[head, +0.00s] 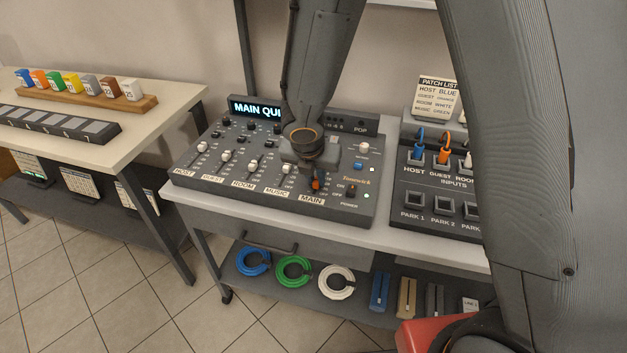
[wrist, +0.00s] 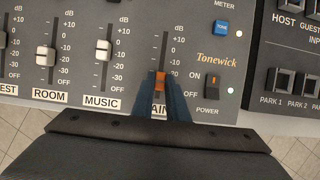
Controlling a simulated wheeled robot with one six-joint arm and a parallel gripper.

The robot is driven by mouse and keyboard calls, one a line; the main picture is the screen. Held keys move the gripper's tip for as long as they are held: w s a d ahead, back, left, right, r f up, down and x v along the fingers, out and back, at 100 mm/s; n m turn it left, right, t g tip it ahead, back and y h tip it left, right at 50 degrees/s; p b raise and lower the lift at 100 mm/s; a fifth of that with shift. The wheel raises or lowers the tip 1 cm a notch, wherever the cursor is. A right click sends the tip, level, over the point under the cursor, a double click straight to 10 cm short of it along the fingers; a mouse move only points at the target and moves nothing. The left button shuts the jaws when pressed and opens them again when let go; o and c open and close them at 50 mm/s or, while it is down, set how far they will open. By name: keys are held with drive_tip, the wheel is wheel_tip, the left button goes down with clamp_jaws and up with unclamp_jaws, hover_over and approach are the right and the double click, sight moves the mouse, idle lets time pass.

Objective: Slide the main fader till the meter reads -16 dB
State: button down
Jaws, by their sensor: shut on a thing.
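The mixing desk (head: 230,186) stands on a white-topped bench. My gripper (head: 315,188) is over its front edge, at the MAIN strip. The meter display (head: 256,109) at the back of the desk shows "MAIN QUI", with the rest hidden behind my arm, so no dB number is readable. The blue METER button (wrist: 221,27) is right of the main slot.
White faders for HOST, GUEST, ROOM and MUSIC (wrist: 103,50) lie left of the main strip. The POWER switch (wrist: 212,85) is close on the right. A patch panel (head: 440,190) with blue and orange plugs stands further right. Coiled cables (head: 294,270) lie on the shelf below.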

drive_tip(key=shift+w+d+p, duration=0.25)
drive_tip(key=shift+w+p, duration=0.1)
drive_tip(key=shift+w, duration=0.4)
drive_tip(key=shift+w+d+p, duration=0.3)
drive_tip(key=shift+w+p, duration=0.05)
drive_tip(key=shift+w, duration=0.4)
drive_tip(key=shift+w+d+p, duration=0.25)
drive_tip(key=shift+w+p, duration=0.1)
drive_tip(key=shift+w, duration=0.4)
drive_tip(key=c, duration=1.7)
unclamp_jaws()
drive_tip(key=p+v, duration=0.1)
drive_tip(key=v, duration=0.7)
drive_tip(key=shift+d, duration=0.1)
